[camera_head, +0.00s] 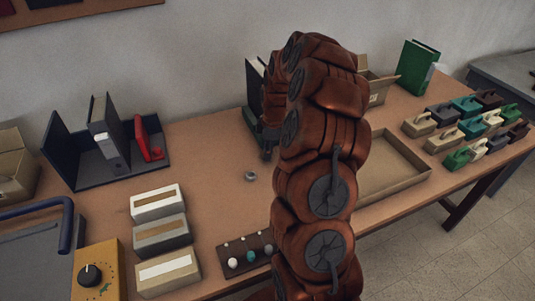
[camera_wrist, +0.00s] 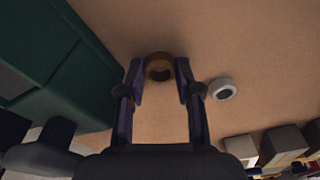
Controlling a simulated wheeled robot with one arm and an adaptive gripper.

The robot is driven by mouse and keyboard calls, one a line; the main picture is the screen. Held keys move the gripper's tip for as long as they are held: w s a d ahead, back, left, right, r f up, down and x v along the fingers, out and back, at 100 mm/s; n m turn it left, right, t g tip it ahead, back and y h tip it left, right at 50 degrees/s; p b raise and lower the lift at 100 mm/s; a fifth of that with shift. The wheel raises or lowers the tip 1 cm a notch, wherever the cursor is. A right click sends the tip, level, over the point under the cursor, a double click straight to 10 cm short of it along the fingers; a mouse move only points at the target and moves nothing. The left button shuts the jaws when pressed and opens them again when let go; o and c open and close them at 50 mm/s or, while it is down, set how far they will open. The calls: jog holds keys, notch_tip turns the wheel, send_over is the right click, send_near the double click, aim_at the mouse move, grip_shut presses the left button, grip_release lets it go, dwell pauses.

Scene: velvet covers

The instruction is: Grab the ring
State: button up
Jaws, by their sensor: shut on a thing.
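A brown-gold ring (camera_wrist: 158,68) sits between the tips of my gripper (camera_wrist: 160,80) in the wrist view, with a finger on each side. The gripper is shut on it. In the head view my gripper (camera_head: 267,152) is low over the table beside my arm, and the held ring is hidden or too small to make out. A second, grey-white ring (camera_wrist: 223,89) lies on the table to the right of the gripper in the wrist view. It also shows in the head view (camera_head: 250,175), apart from the gripper.
A dark green holder (camera_wrist: 75,60) stands close on the left in the wrist view. A shallow cardboard tray (camera_head: 412,181) lies right of my arm. Bare table surrounds the grey ring.

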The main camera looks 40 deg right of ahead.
notch_tip(320, 180, up, 2)
jog(key=shift+r+b, duration=0.2)
jog(key=shift+b, duration=0.25)
jog(key=s+a+b, duration=0.1)
jog(key=s+a, duration=0.2)
jog(key=s, duration=0.1)
jog(key=s+a+r+b, duration=0.1)
jog(key=s+a, duration=0.1)
jog(key=s, duration=0.3)
jog(key=s+a+b, duration=0.1)
jog(key=s+a, duration=0.2)
jog(key=s, duration=0.1)
jog(key=shift+s+a+r, duration=0.2)
jog(key=shift+a+r, duration=0.05)
jog(key=shift+a, duration=0.05)
